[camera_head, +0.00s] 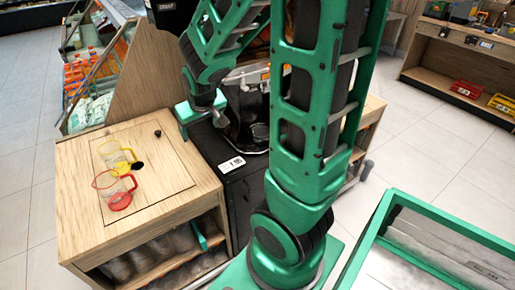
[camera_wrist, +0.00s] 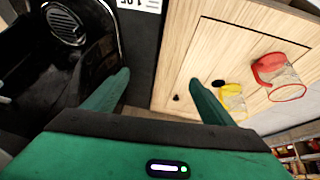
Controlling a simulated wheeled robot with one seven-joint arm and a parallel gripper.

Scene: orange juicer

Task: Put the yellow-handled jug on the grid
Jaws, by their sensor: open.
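The yellow-handled jug (camera_head: 113,157) is clear and stands on the wooden counter top, behind the red-handled jug (camera_head: 113,192). The round dark grid (camera_wrist: 66,24) shows at upper left in the wrist view, in the juicer's black base. In the head view the grid (camera_head: 260,131) is partly behind my arm. My gripper (camera_wrist: 158,78) is open and empty, above the border between the black juicer stand and the wooden counter. Neither finger touches a jug.
The red-handled jug (camera_wrist: 275,75) is close to the yellow one. A dark hole (camera_head: 138,166) and a small black knob (camera_head: 158,133) are on the counter (camera_head: 80,225). The black juicer (camera_head: 247,100) rises behind my gripper. A green-framed cart (camera_head: 385,215) is at lower right.

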